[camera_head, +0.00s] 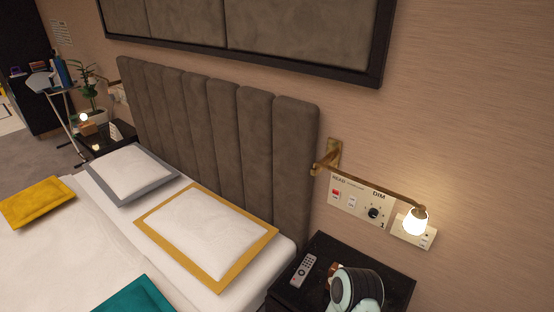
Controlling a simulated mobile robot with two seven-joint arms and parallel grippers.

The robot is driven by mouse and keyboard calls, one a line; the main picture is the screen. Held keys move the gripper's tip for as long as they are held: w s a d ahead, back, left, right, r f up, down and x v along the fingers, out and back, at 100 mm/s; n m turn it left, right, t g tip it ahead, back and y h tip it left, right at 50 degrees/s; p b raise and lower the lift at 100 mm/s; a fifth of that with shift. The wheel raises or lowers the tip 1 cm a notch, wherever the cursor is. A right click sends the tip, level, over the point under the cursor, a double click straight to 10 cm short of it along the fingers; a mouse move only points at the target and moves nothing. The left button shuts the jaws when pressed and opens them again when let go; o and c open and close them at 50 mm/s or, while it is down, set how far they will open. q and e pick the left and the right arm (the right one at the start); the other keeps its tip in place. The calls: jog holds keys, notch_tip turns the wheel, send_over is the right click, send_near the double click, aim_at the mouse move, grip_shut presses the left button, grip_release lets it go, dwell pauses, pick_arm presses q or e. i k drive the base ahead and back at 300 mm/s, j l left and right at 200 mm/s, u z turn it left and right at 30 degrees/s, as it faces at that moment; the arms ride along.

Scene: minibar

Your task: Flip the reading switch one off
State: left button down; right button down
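A cream switch panel (360,202) is on the wall to the right of the headboard. Its left part bears small lettering that seems to say READ, above a red switch (336,194) and a white switch (352,201). A black dial (374,213) sits under the word DIM, with a small figure 1 below it. The brass wall lamp (385,187) runs above the panel, and its bulb shade (415,221) glows. The switch positions are too small to tell. Neither of my grippers is in view.
A black nightstand (398,284) stands below the panel, with a remote (304,270) and a rounded black-and-mint object (356,289) on or above it. A second wall plate (413,232) is partly behind the lamp. The bed (95,240) fills the left.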

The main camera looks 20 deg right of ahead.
aim_at(335, 193)
jog(key=z, duration=1.6)
